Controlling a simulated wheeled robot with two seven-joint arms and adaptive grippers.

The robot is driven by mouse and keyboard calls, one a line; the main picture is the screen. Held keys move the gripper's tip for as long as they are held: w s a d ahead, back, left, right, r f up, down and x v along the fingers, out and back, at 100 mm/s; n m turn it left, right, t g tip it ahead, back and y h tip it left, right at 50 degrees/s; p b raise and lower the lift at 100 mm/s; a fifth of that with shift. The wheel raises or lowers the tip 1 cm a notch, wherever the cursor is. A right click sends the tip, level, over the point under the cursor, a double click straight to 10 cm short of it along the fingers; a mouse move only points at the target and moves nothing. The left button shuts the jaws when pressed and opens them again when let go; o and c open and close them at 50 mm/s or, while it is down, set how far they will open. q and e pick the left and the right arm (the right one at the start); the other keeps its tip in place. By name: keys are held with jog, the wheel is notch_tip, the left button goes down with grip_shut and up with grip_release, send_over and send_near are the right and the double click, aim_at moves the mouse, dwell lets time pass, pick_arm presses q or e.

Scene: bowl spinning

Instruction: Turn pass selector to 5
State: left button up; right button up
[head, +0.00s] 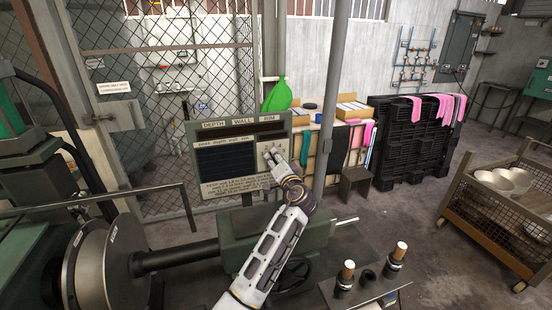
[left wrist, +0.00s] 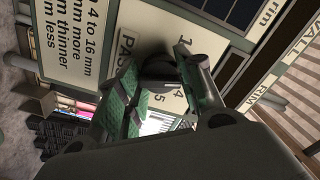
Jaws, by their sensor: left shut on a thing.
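The pass selector is a dark round knob (left wrist: 158,70) on a pale plate of the control panel (head: 215,142). In the left wrist view, the printed "PASS" and the numbers 1, 4 and 5 show around it. My left gripper (head: 271,154) is at the right part of the panel and hides the knob in the head view. In the left wrist view, the green-padded fingers of my left gripper (left wrist: 160,90) are shut on the knob, one at each side. The knob's pointer is hidden, so its setting cannot be told. My right gripper is out of view.
A lathe-like machine (head: 240,222) with a large disc (head: 92,268) stands below the panel. A grey post (head: 333,90) rises just right of my left gripper. A wire cart (head: 500,215) with bowls stands at the right. Wood-handled tools (head: 348,272) stand at the front.

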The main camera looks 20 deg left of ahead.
pick_arm(q)
jog(key=m+p, duration=0.3)
jog(key=m, duration=0.2)
jog(key=shift+r, duration=0.1)
jog(key=m+p, duration=0.1)
jog(key=m, duration=0.1)
jog(key=shift+m, duration=0.4)
jog(key=shift+f+m, duration=0.2)
jog(key=shift+m, duration=4.9)
jog(key=o, duration=1)
jog(key=shift+d, duration=0.1)
